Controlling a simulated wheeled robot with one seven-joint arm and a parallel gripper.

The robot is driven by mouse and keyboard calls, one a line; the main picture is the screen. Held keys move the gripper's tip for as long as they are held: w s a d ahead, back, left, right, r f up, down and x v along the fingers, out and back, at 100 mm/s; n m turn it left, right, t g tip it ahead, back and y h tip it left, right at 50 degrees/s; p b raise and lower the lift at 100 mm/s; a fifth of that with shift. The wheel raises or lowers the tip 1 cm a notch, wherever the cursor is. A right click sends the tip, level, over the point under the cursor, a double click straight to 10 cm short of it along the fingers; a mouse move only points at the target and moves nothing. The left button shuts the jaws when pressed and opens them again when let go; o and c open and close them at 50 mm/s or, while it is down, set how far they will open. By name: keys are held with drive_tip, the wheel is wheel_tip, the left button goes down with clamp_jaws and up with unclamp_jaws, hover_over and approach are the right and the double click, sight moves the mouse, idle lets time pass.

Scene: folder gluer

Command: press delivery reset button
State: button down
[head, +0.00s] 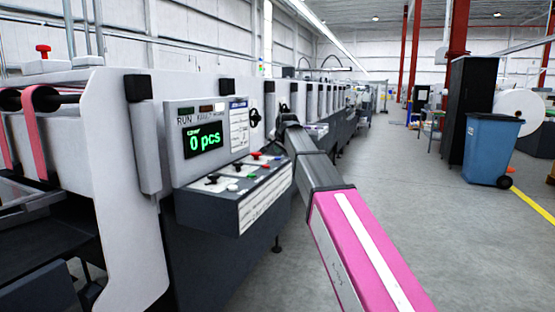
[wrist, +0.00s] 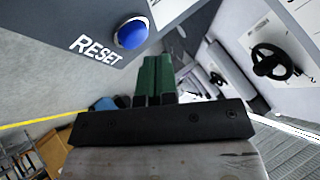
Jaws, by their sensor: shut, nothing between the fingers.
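A round blue button (wrist: 132,33) with a silver rim sits on a dark grey panel in the wrist view, beside the white word RESET. My gripper (wrist: 160,60) has its green fingers together with nothing between them. In the picture the fingertips are just right of and below the button, apart from it; the depth gap is hard to judge. In the head view my arm reaches to the machine beside the sloped control console (head: 232,215). My fingertips are not clear there, and I cannot surely pick out the blue button.
Several small coloured controls are on the console top. A black knob (wrist: 275,62) is on a pale panel at the right of the wrist view. A blue bin (head: 490,148) stands at right; the aisle floor (head: 400,185) is clear.

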sight(279, 158)
drive_tip(key=shift+r, duration=2.55)
